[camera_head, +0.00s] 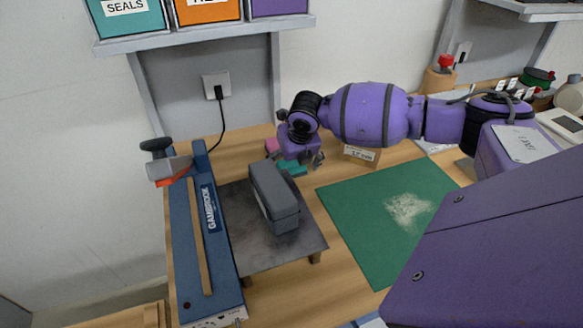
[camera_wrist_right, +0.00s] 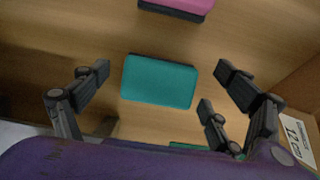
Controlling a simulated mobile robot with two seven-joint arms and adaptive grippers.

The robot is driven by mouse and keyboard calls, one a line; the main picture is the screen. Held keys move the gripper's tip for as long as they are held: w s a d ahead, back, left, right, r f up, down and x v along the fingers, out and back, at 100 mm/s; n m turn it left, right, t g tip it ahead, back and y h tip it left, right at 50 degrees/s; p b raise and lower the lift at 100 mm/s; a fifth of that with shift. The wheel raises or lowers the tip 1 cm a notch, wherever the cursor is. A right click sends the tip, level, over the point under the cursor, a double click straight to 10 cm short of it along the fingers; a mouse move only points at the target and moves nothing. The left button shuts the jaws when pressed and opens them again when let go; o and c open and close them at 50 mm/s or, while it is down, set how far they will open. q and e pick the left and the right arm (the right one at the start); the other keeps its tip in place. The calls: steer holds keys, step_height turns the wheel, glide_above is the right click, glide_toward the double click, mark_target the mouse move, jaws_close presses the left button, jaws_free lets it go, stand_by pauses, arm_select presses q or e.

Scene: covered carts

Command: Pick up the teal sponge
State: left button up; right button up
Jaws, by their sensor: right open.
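The teal sponge (camera_head: 291,168) lies on the wooden bench behind the grey block, partly hidden by my right gripper (camera_head: 299,160) in the head view. In the right wrist view the whole top of the teal sponge (camera_wrist_right: 160,82) shows as a flat rounded rectangle. My right gripper (camera_wrist_right: 157,85) is open and empty, pointing down over the sponge. Its dark fingers stand apart on the left and right sides of the sponge, with visible gaps. My left gripper is not in view.
A pink block (camera_wrist_right: 178,5) lies beyond the sponge. A labelled cardboard box (camera_head: 361,154) stands close on the right. The grey block (camera_head: 273,196) sits on a metal plate (camera_head: 260,258) beside a blue tool (camera_head: 207,235). A green mat (camera_head: 365,245) lies right.

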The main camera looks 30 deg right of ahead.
steer(key=c, duration=1.3)
steer(key=shift+w+r, duration=0.1)
steer(key=shift+r, duration=0.4)
step_height(320, 180, up, 2)
steer(key=shift+r, duration=0.2)
steer(key=shift+s+d+r+p, duration=0.3)
steer(key=shift+s+d+r, duration=0.5)
steer(key=shift+s+r, duration=1.15)
steer(key=shift+s+d+r+p, duration=0.35)
steer(key=shift+s+d+r, duration=0.65)
steer(key=shift+s, duration=1.5)
steer(key=shift+s+d+r+p, duration=0.3)
steer(key=shift+s+d+r, duration=0.25)
steer(key=shift+s+r, duration=1.5)
steer(key=shift+s+f, duration=0.2)
